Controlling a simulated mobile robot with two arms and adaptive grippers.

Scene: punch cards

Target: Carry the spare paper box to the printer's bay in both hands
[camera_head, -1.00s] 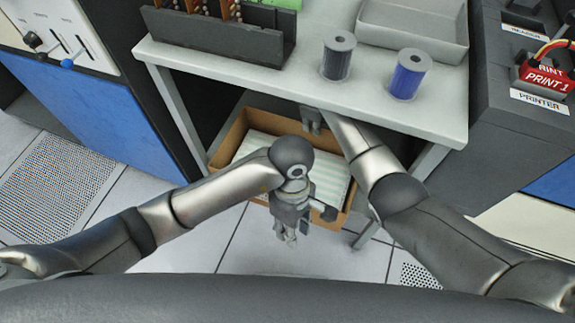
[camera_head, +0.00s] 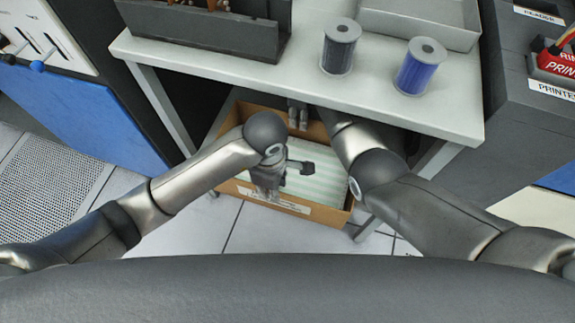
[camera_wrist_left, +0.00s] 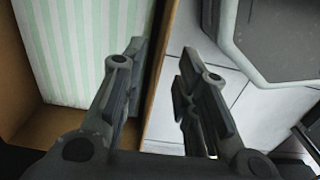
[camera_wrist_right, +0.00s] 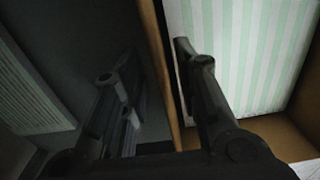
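The paper box (camera_head: 325,214) is an open brown carton under the table, with a white label on its near wall and green-striped paper (camera_head: 318,170) inside. My left gripper (camera_head: 267,197) points down at the near wall. In the left wrist view its open fingers (camera_wrist_left: 160,95) lie either side of the carton wall (camera_wrist_left: 157,85), apart from it. My right gripper (camera_head: 298,120) is at the far wall, partly under the tabletop. In the right wrist view its open fingers (camera_wrist_right: 155,85) lie either side of the wall (camera_wrist_right: 154,40). My forearms hide parts of the carton.
The grey table (camera_head: 295,75) stands over the carton. It bears a dark spool (camera_head: 340,48), a blue spool (camera_head: 419,68), a grey tray (camera_head: 415,22) and a dark rack (camera_head: 205,30). The printer cabinet (camera_head: 525,110) is at right. Tiled floor lies in front.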

